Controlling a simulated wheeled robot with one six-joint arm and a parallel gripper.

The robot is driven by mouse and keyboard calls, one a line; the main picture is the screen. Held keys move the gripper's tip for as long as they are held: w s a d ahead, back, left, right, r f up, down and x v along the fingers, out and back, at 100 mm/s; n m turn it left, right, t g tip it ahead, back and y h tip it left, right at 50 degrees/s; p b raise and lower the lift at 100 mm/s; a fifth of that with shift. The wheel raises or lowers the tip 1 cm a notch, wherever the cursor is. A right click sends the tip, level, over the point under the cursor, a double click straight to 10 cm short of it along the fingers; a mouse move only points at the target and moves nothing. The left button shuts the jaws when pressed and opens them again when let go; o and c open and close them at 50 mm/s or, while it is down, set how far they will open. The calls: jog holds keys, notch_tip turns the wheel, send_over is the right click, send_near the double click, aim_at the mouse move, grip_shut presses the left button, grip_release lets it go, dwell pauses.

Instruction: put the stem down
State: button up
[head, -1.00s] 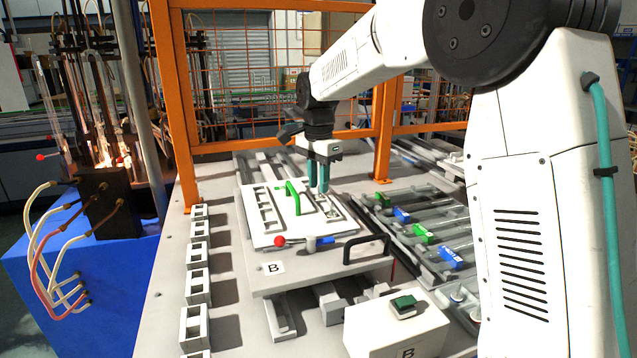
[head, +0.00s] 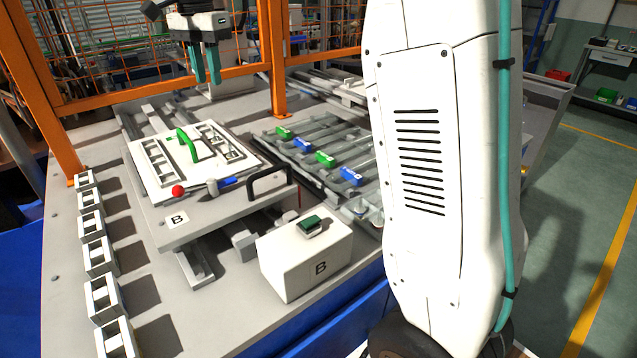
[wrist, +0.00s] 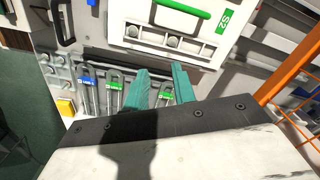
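My gripper (head: 208,64) is raised above and behind the white plate (head: 160,187), clear of it. Its two teal fingers stand apart with nothing seen between them. The wrist view shows the same fingers (wrist: 162,84) spread and empty. The white plate has a green handle (head: 188,145) and rows of slots on both sides of it. In the wrist view, small round grey pieces (wrist: 173,42) sit in the plate's near slots. I cannot tell whether one of them is the stem; no stem shows clearly elsewhere.
A white box marked B (head: 305,262) with a green button stands in front. Rails with blue and green clips (head: 325,159) lie right of the plate. White open blocks (head: 103,297) line the left edge. An orange mesh fence (head: 278,80) runs behind.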

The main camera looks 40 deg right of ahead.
jog(key=s+d+f+n+t, duration=0.1)
jog(key=s+f+n, duration=0.25)
jog(key=s, duration=1.05)
jog(key=s+d+f+n, duration=0.15)
jog(key=s+n, duration=0.35)
jog(key=s, duration=0.9)
jog(key=s+f+n, duration=0.1)
jog(key=s+f, duration=0.1)
jog(key=s, duration=0.1)
jog(key=s+f+n, duration=0.1)
jog(key=s+f, duration=0.2)
jog(key=s+f+n, duration=0.2)
jog(key=s, duration=0.1)
jog(key=shift+d+f, duration=0.15)
jog(key=shift+f, duration=0.25)
jog(key=shift+c, duration=0.4)
